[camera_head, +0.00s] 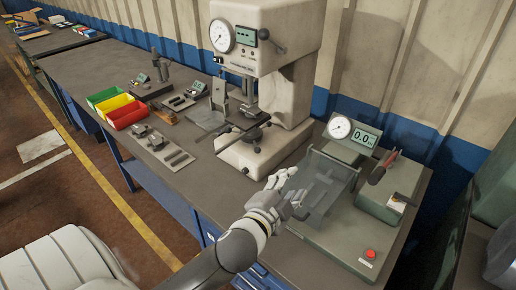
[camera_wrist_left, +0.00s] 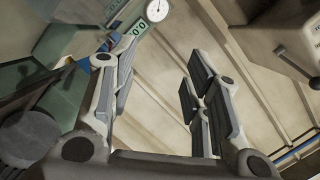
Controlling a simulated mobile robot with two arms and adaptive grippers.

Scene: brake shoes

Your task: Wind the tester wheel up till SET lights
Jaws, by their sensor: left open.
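The bench tester (camera_head: 265,75) is a tall cream machine with a round dial (camera_head: 220,35) and a small green display (camera_head: 244,36). A dark handwheel (camera_head: 250,135) with knobbed spokes sits low on its front, above the base. I cannot make out a lit SET mark. My left gripper (camera_head: 288,192) is open and empty, to the right of and nearer than the wheel, beside a clear guard. The left wrist view shows its spread fingers (camera_wrist_left: 160,75) with only wall between them; part of the tester (camera_wrist_left: 295,40) shows at upper right. My right gripper is out of view.
The clear guard (camera_head: 322,185) stands on a green rig with a gauge (camera_head: 340,128), a 0.0 display (camera_head: 365,138) and a red button (camera_head: 371,253). Green, yellow and red bins (camera_head: 124,115) and a parts plate (camera_head: 165,150) lie left of the tester.

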